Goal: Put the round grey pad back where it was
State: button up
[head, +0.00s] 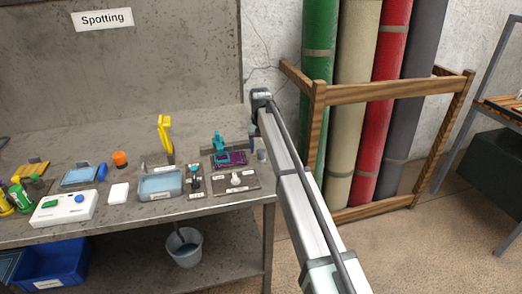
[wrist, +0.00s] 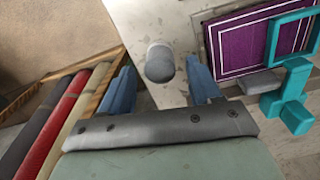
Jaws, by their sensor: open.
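In the wrist view the grey pad (wrist: 160,62) shows between the two blue fingers of my gripper (wrist: 161,78), with a gap on either side. My gripper (head: 253,141) is open and empty, close by the pad; I cannot tell its exact height above it. A purple rug sample (wrist: 236,45) under a teal frame (wrist: 291,35) lies beside the pad. The pad's former place is not clear to me.
A teal upright fitting (head: 218,142) stands by the purple sample. A blue-grey tray (head: 160,186) and a yellow tool (head: 165,135) are further left. The bench's right edge is close to the pad. A wooden rack (head: 375,92) with rolled rugs stands to the right.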

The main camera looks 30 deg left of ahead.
aim_at(261, 150)
notch_tip(261, 150, up, 10)
jog(key=shift+r, duration=0.25)
dwell(2.3)
